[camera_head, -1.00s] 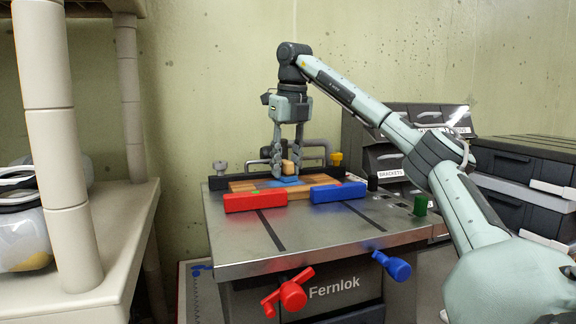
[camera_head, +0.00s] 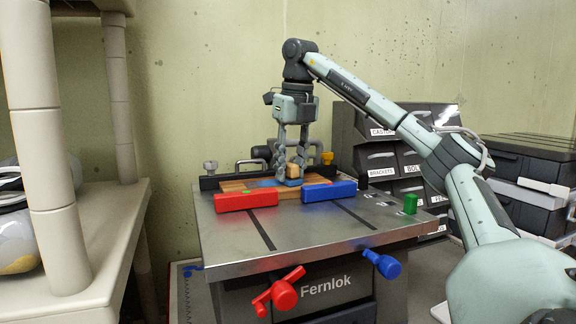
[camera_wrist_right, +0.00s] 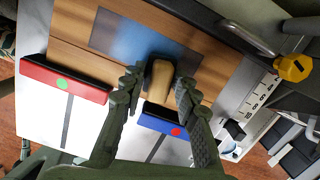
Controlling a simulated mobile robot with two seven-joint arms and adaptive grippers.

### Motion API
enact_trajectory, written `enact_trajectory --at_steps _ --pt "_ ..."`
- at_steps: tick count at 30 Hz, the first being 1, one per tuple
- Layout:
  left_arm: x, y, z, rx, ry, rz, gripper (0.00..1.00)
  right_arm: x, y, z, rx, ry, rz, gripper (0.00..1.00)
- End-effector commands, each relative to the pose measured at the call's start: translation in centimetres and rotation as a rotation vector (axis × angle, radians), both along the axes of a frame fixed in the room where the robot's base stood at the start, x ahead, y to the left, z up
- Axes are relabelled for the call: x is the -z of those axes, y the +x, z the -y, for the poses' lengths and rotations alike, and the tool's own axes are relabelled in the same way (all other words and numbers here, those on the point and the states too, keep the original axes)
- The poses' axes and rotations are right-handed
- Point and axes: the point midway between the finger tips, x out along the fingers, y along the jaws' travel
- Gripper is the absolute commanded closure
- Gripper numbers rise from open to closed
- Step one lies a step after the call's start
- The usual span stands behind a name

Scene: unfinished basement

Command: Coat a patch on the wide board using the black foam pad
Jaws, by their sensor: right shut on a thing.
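My right gripper (camera_head: 293,180) is shut on the wooden handle (camera_wrist_right: 160,80) of the black foam pad (camera_wrist_right: 183,60). The pad is down at the wide board (camera_head: 232,186), at the right part of a blue-grey patch (camera_wrist_right: 125,38). The handle and fingers hide part of the pad, and I cannot tell how firmly it touches. The patch shows as a blue strip left of the gripper in the head view (camera_head: 265,183). The board's striped wood fills the upper middle of the wrist view (camera_wrist_right: 70,45). My left gripper is out of view.
A red bar (camera_head: 246,200) and a blue bar (camera_head: 329,191) lie along the board's near edge on the metal table (camera_head: 290,243). A dark rail with a yellow knob (camera_wrist_right: 293,68) runs behind. Drawer bins (camera_head: 385,160) stand behind right.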

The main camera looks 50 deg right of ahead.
Motion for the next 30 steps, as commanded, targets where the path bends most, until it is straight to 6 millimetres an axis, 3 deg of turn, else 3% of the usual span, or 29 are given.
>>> enact_trajectory --at_steps 10,22,30 --pt "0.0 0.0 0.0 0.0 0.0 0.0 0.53 0.0 -0.7 1.5 0.001 -0.001 -0.001 0.93" --pt "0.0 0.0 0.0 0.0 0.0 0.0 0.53 0.0 2.2 3.0 0.002 0.001 -0.001 0.93" --pt "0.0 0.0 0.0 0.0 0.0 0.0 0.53 0.1 2.8 3.4 0.0 -0.001 0.0 0.93"
